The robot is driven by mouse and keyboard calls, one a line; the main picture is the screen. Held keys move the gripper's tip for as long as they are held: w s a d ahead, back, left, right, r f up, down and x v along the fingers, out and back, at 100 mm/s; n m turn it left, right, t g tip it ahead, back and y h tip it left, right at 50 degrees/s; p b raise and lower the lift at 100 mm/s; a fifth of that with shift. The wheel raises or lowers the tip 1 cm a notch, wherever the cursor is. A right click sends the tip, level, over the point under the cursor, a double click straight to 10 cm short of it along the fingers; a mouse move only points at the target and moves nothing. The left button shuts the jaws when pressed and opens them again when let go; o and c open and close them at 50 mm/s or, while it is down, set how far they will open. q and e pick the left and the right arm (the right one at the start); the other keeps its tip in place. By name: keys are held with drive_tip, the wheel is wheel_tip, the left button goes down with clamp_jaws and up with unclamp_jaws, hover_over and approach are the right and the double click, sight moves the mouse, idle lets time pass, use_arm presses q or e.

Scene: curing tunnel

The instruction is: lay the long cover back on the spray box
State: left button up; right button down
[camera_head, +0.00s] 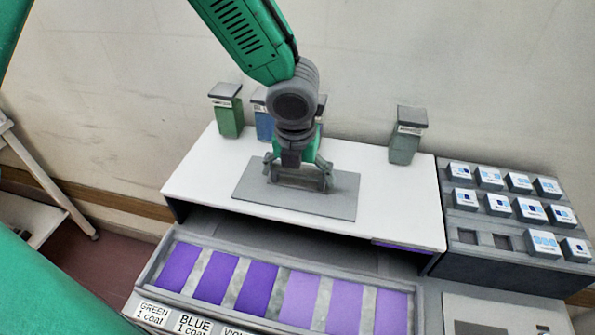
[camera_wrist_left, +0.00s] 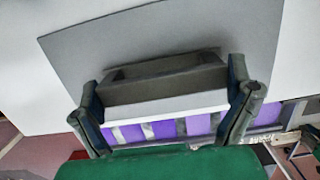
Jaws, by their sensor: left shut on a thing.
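The long cover (camera_head: 340,203) is a flat grey plate with a raised handle on top. It lies flat over the white top of the spray box (camera_head: 205,172); I cannot tell whether it touches the top or hangs just above it. My left gripper (camera_head: 298,180) is shut on the cover's handle, pointing down from above. In the left wrist view the cover (camera_wrist_left: 75,55) fills the middle, with the handle (camera_wrist_left: 165,72) between the two fingers (camera_wrist_left: 168,105). Whatever is under the cover is hidden. My right gripper is not in view.
Green (camera_head: 229,118), blue (camera_head: 264,122) and grey-green (camera_head: 405,140) bottles stand behind along the wall. A rack (camera_head: 470,240) of several white-topped blocks is at the right. A tray (camera_head: 160,255) with purple panels and labels is in front. The white top is bare around the cover.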

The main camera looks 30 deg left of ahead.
sight(299, 192)
use_arm(q)
drive_tip(key=shift+d, duration=0.65)
drive_tip(key=o, duration=1.1)
drive_tip(key=shift+a, duration=0.15)
drive_tip(key=shift+a+f, duration=0.15)
drive_tip(key=shift+a, duration=0.2)
drive_tip(key=shift+a+r, duration=0.1)
drive_tip(key=shift+r, duration=0.35)
wheel_tip(299, 192, up, 11)
drive_tip(key=s, duration=0.1)
drive_tip(key=shift+s+d, duration=0.2)
drive_tip(key=shift+s, duration=0.1)
drive_tip(key=shift+d, duration=0.25)
